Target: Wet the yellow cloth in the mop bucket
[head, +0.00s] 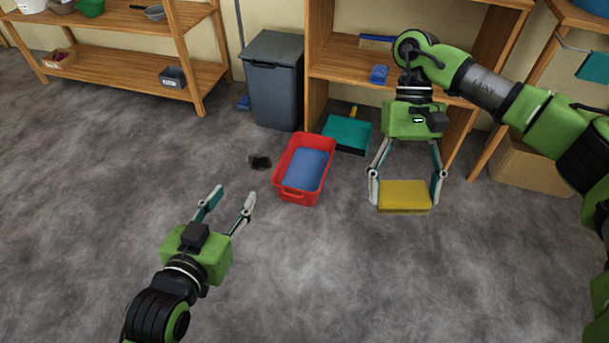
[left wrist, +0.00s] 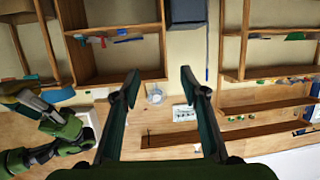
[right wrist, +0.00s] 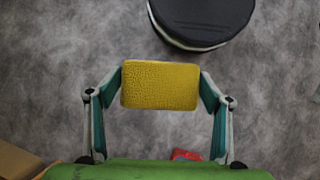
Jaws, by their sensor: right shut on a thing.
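The mop bucket (head: 283,185) is a red rectangular tub on the grey floor near the middle of the head view, with blue water (head: 306,168) inside. The yellow cloth (head: 404,190) is a folded block between the fingers of my right gripper (head: 405,203), held to the right of the bucket and apart from it. In the right wrist view the cloth (right wrist: 160,84) spans both fingertips, and a small red patch (right wrist: 186,155) shows behind the gripper. My left gripper (head: 232,199) is open and empty, left of and nearer than the bucket.
A teal dustpan (head: 347,133) lies just behind the bucket, by the wooden shelf (head: 319,75). A grey bin (head: 272,82) stands behind it. A small dark thing (head: 260,162) lies left of the bucket. A cardboard box (head: 530,165) stands at right. The front floor is clear.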

